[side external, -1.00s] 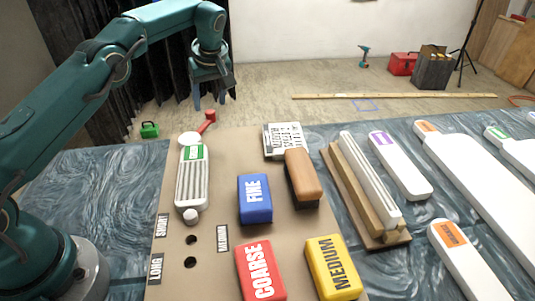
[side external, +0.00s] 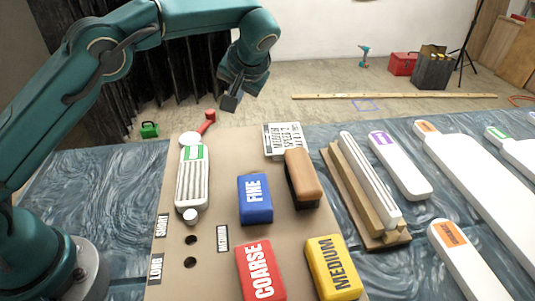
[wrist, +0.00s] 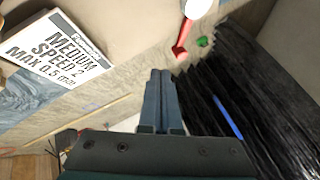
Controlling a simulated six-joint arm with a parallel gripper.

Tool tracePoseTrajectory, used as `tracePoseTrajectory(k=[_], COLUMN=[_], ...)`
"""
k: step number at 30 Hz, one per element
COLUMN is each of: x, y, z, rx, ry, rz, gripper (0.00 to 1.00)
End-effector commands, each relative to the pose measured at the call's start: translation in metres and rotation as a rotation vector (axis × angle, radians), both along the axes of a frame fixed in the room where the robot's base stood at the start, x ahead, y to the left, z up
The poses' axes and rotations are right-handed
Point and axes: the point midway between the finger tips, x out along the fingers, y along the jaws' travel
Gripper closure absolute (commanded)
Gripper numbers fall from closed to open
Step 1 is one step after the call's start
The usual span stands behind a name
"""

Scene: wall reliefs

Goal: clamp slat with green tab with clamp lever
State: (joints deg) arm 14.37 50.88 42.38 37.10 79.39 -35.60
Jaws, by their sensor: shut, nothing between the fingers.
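The white ribbed slat with the green tab (side external: 192,180) lies on the brown board, between a white round piece at its far end and a grey-white knob (side external: 190,216) at its near end. The red clamp lever (side external: 208,121) sticks out from the far white piece, pointing away and to the right. In the wrist view the lever's red tip (wrist: 180,50) shows above the fingers. My gripper (side external: 229,102) is above and beyond the board's far edge, right of the lever and apart from it. In the wrist view its fingers (wrist: 158,75) are together and empty.
Blue FINE (side external: 254,212), red COARSE (side external: 262,270) and yellow MEDIUM (side external: 333,267) blocks sit on the board. A brown-topped block (side external: 303,172) and a printed card (side external: 284,140) are farther back. A wooden holder (side external: 355,200) and white tabbed slats (side external: 400,170) lie to the right.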

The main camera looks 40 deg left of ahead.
Motion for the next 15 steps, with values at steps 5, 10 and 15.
tracePoseTrajectory(k=[5,10,15], x=[0.001,0.008,0.019], y=[-0.014,0.000,0.019], z=[-0.001,-0.021,-0.050], rx=[-0.001,-0.004,-0.004], ry=[-0.008,-0.005,-0.005], rz=[-0.039,-0.033,-0.031], gripper=[1.00,1.00,1.00])
